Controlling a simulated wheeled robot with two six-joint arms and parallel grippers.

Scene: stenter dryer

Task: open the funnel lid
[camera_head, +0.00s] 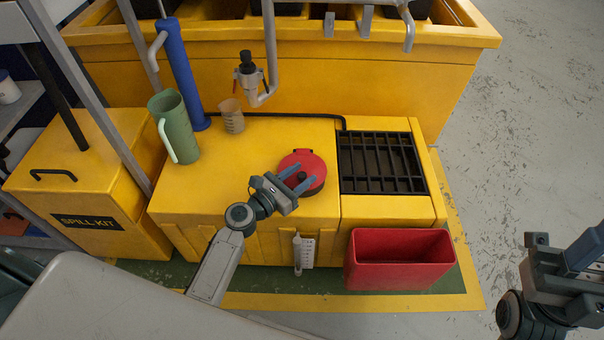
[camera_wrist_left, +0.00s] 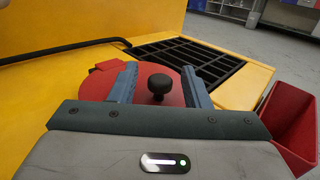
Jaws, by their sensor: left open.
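The funnel lid (camera_head: 316,163) is a round red disc with a black knob, lying flat on the yellow cabinet top. The lid also shows in the left wrist view (camera_wrist_left: 172,82), with its black knob (camera_wrist_left: 159,84) in the middle and a red hinge tab at its far left edge. My left gripper (camera_head: 295,177) is open over the lid, its two fingers on either side of the knob with gaps to both. What lies under the lid is hidden. My right gripper (camera_head: 590,265) is at the lower right, far from the lid; its jaws are cut off by the frame edge.
A black grate (camera_head: 381,163) lies right of the lid. A red bin (camera_head: 400,274) hangs or stands at the front. A green jug (camera_head: 178,130), a small beaker (camera_head: 231,116) and a blue cylinder (camera_head: 181,75) stand at the back left. A yellow spill-kit box (camera_head: 75,222) stands left.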

